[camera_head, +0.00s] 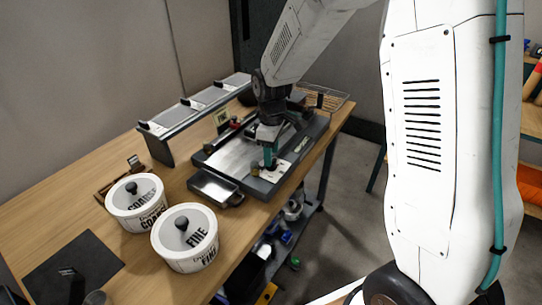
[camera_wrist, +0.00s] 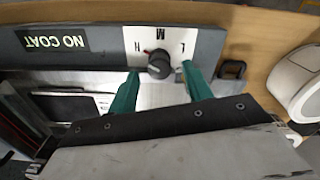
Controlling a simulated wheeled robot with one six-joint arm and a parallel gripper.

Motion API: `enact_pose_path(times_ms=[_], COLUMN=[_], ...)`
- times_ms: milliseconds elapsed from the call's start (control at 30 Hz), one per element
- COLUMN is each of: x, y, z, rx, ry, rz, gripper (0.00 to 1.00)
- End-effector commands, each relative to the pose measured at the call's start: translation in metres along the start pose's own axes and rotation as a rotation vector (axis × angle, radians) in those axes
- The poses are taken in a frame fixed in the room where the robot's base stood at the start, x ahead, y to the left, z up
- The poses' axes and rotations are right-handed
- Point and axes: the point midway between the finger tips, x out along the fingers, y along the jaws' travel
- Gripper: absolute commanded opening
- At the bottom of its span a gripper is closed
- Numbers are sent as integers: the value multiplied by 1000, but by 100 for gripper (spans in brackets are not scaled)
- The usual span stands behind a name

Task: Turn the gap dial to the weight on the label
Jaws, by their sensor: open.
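The gap dial (camera_wrist: 159,66) is a round black knob on a white plate (camera_wrist: 172,40) marked H, M and L, upside down in the wrist view. A small red mark at its edge points up and left, close to the H. My gripper (camera_wrist: 160,71) is open, with one teal finger on each side of the knob; I cannot tell whether they touch it. In the head view my gripper (camera_head: 268,162) points down at the front edge of the grey machine (camera_head: 232,156).
A NO COAT label (camera_wrist: 55,41) is on the machine's edge. A metal tray (camera_head: 214,187) sits in front. The COARSE tub (camera_head: 137,208) and FINE tub (camera_head: 186,245) stand nearer. A grey rack (camera_head: 192,116) is behind, a wire basket (camera_head: 322,98) at the far end.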

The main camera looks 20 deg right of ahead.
Motion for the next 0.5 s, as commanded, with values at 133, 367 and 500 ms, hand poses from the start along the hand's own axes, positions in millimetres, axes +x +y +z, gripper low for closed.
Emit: enact_pose_path(times_ms=[133,367,500], x=[-29,-56,-59], y=[0,-1,-1], z=[0,0,0], rx=[0,-1,-1], ry=[3,1,0], rz=[3,1,-1], gripper=[50,50,50])
